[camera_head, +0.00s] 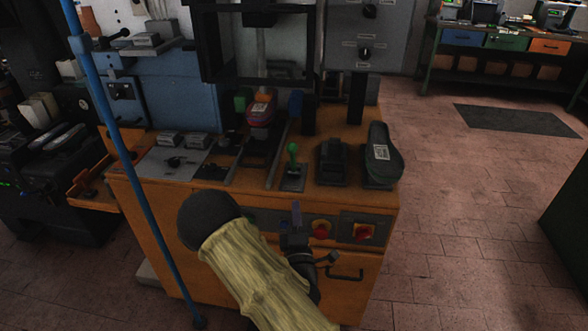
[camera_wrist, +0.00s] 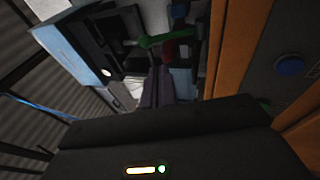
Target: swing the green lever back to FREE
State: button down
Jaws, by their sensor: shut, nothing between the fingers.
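The green lever (camera_head: 292,153) stands up from a small plate on the front part of the orange bench top. A green part, which looks like the lever (camera_wrist: 155,41), also shows in the wrist view beyond my fingertips. My gripper (camera_head: 297,210) is in front of the bench, with its fingers pointing up, below and just in front of the lever. The gripper is shut and empty, and appears apart from the lever. In the wrist view the fingers (camera_wrist: 157,85) lie together. I cannot read any FREE marking near the lever.
A black block (camera_head: 332,162) and a dark shoe-like form (camera_head: 381,155) stand right of the lever. The press frame (camera_head: 255,45) rises behind. A blue pole (camera_head: 130,160) crosses the left side.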

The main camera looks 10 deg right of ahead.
aim_at(293, 157)
jog(key=p+x, duration=0.2)
jog(key=x, duration=1.2)
jog(key=shift+p, duration=0.3)
